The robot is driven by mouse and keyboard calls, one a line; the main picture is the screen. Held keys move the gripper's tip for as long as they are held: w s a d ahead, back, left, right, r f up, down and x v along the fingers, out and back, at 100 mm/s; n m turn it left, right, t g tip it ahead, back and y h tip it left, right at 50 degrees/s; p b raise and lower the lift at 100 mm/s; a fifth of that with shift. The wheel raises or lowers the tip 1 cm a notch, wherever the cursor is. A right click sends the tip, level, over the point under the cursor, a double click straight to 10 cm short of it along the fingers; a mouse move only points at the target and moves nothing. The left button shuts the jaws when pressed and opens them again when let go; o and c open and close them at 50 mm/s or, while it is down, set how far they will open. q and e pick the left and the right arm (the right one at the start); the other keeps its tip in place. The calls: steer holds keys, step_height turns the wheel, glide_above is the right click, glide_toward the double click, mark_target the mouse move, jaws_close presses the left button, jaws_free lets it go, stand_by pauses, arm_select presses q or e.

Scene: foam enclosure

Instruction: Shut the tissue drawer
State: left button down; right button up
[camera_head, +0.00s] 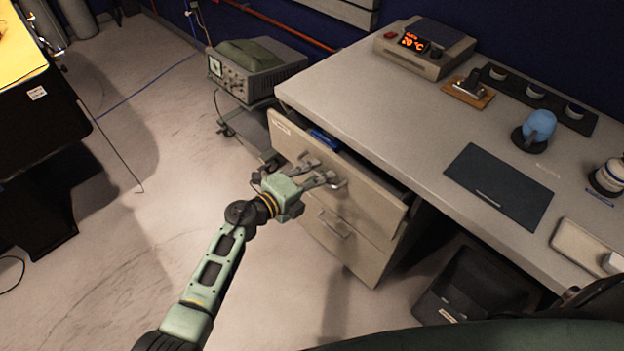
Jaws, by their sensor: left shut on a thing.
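The tissue drawer (372,198) is the top drawer of a beige cabinet under the desk. It stands partly open, with its front out from the desk edge. A blue item (323,139) shows inside at its left end; most of the inside is hidden by the desk top. My left gripper (322,172) is at the drawer front, its fingers shut on the drawer handle (338,183). The fingers partly cover the handle. My right gripper is not in view.
The desk (420,125) holds a temperature unit (425,47), a dark mat (499,186) and a blue round object (538,126). A lower drawer (340,238) is shut. A dark bin (470,290) stands right of the cabinet. A cart with an instrument (250,72) stands behind.

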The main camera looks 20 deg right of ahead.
arm_select(q)
steer(key=c, duration=1.8)
jaws_free()
steer(key=shift+c, duration=0.2)
steer(key=v, duration=1.2)
